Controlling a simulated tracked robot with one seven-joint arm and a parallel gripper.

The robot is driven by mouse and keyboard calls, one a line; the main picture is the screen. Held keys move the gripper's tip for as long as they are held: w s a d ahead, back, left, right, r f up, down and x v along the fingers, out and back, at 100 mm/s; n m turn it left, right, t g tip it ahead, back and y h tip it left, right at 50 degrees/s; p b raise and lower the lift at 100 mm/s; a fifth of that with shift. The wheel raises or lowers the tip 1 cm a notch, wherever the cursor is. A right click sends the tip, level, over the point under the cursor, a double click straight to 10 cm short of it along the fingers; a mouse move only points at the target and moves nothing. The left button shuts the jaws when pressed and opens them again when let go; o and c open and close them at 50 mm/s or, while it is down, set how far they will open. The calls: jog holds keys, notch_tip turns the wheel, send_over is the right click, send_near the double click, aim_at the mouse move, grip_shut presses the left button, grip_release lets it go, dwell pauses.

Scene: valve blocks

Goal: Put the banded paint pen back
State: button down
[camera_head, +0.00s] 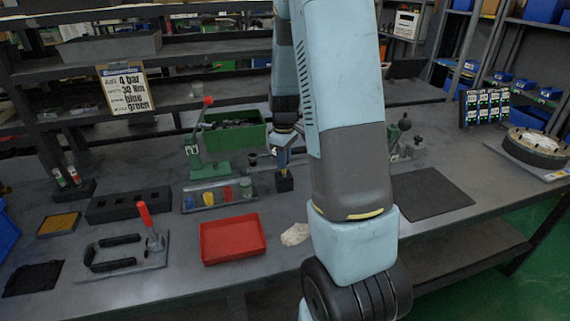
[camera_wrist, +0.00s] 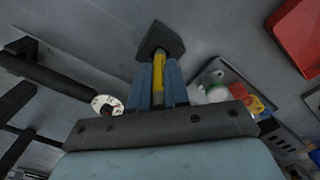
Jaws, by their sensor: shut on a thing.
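My gripper (camera_wrist: 158,88) is shut on a yellow pen (camera_wrist: 159,62), gripped between its two blue fingers. In the head view, my gripper (camera_head: 284,160) points down over a small black block (camera_head: 284,184) on the bench. In the wrist view, the pen's far end meets this dark block (camera_wrist: 158,40). I cannot tell whether the tip is in the block or just above it. Bands on the pen are not clear. Two other pens (camera_head: 73,175) stand in a black stand (camera_head: 74,192) at the left.
A tray of coloured pieces (camera_head: 218,194) lies left of the block, with a red tray (camera_head: 233,239) in front. A green bin (camera_head: 233,135) stands behind. A crumpled cloth (camera_head: 295,234) lies near the front edge. A dark mat (camera_head: 428,194) is clear at the right.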

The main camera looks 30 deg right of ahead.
jog(key=shift+f, duration=0.8)
jog(key=shift+f, duration=0.15)
jog(key=c, duration=1.1)
grip_release()
jog(key=r, duration=1.3)
jog(key=shift+s, duration=0.3)
jog(key=s+a+r+m+t, duration=0.3)
jog(key=s+a+r, duration=0.5)
jog(key=s+r, duration=0.35)
jog(key=s+a+r+m+t, duration=0.1)
jog(key=s+a+m, duration=0.1)
jog(key=s, duration=0.4)
jog(key=s+a+r+m+t, duration=0.1)
jog(key=s+a+r, duration=0.1)
jog(key=s, duration=0.4)
jog(key=shift+s+a+m+t, duration=0.25)
jog(key=shift+m+t, duration=0.05)
jog(key=shift+m, duration=0.1)
